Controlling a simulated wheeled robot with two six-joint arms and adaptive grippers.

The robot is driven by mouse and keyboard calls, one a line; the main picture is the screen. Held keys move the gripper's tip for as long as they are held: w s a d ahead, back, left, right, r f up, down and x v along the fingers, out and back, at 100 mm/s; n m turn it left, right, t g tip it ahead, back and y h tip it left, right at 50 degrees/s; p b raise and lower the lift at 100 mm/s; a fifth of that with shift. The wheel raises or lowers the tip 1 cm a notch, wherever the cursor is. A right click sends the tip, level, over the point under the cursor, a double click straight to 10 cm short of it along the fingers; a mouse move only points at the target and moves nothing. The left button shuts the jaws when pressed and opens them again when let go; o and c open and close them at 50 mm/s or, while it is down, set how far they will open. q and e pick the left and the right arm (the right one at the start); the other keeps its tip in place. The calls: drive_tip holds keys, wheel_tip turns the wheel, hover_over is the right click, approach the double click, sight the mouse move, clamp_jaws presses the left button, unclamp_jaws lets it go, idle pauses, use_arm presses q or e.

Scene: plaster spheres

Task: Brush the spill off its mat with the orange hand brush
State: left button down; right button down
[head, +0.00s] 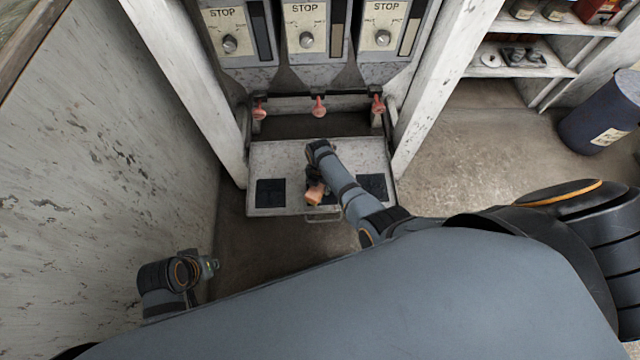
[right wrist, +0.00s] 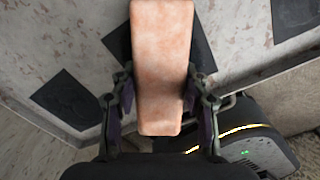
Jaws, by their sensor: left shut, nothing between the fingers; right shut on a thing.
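The orange hand brush (head: 315,196) is over the middle of a pale, worn tray (head: 277,151). In the right wrist view the brush (right wrist: 162,60) lies between the two fingers of my right gripper (right wrist: 160,90), which is shut on it. In the head view my right gripper (head: 315,180) is partly covered by its own arm. Dark square mats lie on the tray: a left one (head: 270,193), a right one (head: 372,187), and a middle one (right wrist: 202,45) mostly hidden by the brush and gripper. I cannot make out the spill. My left gripper (head: 212,266) is shut and empty, away from the tray.
Three grey dispensers marked STOP (head: 306,40) stand behind the tray, with red-pink nozzles (head: 319,106) below them. White posts (head: 190,80) flank the tray. A wire handle (head: 323,216) is at its front edge. A blue drum (head: 603,110) and shelves (head: 525,60) are at right.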

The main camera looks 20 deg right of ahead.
sight(314, 195)
drive_tip(key=shift+s+a+p, duration=0.4)
drive_tip(key=shift+s+a, duration=0.25)
drive_tip(key=shift+s, duration=0.1)
drive_tip(key=shift+s+a+f, duration=0.15)
drive_tip(key=shift+s+a+p, duration=0.55)
drive_tip(key=shift+s+a, duration=0.2)
drive_tip(key=shift+s, duration=0.05)
drive_tip(key=shift+s+a+f, duration=0.1)
drive_tip(key=shift+f, duration=0.1)
drive_tip(key=shift+w+d+r+b, duration=0.15)
drive_tip(key=shift+w+d+b, duration=0.3)
drive_tip(key=shift+w+d, duration=1.3)
drive_tip(key=shift+s+d, duration=0.1)
drive_tip(key=shift+r, duration=0.1)
